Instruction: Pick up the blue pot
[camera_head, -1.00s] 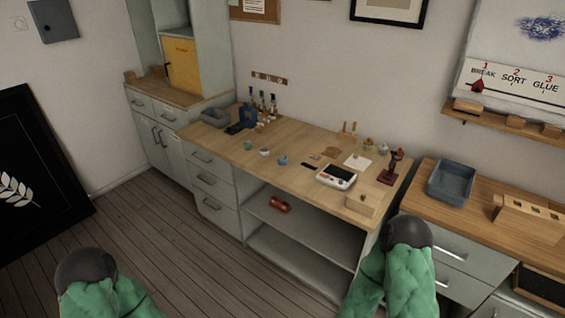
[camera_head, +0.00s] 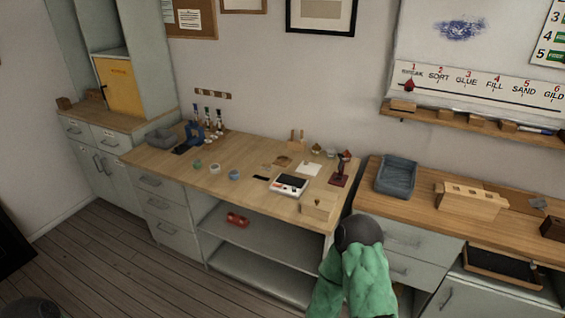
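A small blue pot (camera_head: 234,174) stands upright on the wooden top of the workbench (camera_head: 185,182), near its front edge. It is the rightmost of three small pots in a row. A pale pot (camera_head: 214,169) and a green pot (camera_head: 197,164) stand to its left. No gripper touches the blue pot. Neither of my grippers shows; only green-sleeved and dark rounded parts of my arms are at the bottom of the view.
A white device (camera_head: 289,186) and a wooden box (camera_head: 319,205) stand to the right of the pots. Several bottles (camera_head: 208,118) and a blue object (camera_head: 194,134) stand at the back left. A grey bin (camera_head: 396,177) is on the right counter. Floor (camera_head: 130,270) in front is clear.

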